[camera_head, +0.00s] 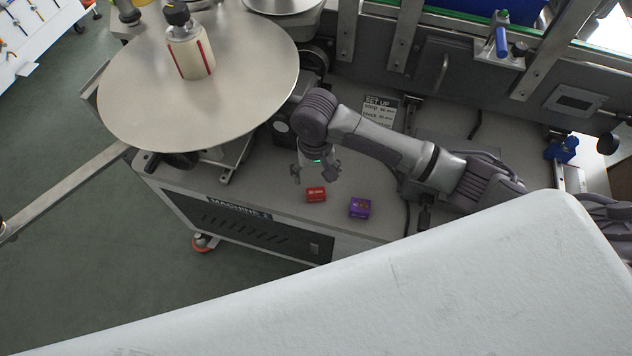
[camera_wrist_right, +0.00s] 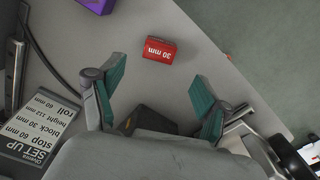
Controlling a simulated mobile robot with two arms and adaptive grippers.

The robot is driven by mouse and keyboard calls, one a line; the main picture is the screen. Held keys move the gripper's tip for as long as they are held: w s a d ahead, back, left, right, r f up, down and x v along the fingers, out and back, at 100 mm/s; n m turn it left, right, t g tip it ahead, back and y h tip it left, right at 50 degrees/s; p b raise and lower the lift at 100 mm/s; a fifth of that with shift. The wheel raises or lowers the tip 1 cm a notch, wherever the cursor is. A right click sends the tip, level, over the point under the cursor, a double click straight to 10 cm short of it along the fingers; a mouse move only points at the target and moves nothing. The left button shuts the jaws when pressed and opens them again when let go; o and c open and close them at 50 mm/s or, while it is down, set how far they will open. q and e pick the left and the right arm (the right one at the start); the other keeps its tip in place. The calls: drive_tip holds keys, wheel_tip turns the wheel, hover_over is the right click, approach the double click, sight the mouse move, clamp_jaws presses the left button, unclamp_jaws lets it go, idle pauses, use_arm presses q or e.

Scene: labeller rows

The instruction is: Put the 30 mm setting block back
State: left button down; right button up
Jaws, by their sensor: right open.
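The red setting block (camera_head: 316,194) lies on the grey machine top near its front edge. In the right wrist view the red block (camera_wrist_right: 159,50) shows "30 mm" on its face, beyond the fingertips and between their lines. My right gripper (camera_head: 316,175) is open and empty, just behind the block in the head view. In the right wrist view its two green-padded fingers (camera_wrist_right: 157,92) are spread wide, apart from the block. A purple block (camera_head: 360,207) lies to the right of the red one; part of it shows in the wrist view (camera_wrist_right: 97,4). My left gripper is not in view.
A large round plate (camera_head: 200,85) overhangs the machine top at left. A blue clamp-like part (camera_head: 562,149) is at right. A pale surface (camera_head: 420,285) fills the foreground.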

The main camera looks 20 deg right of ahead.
wheel_tip(320, 180, up, 4)
drive_tip(key=shift+s+f, duration=0.1)
idle(0.7)
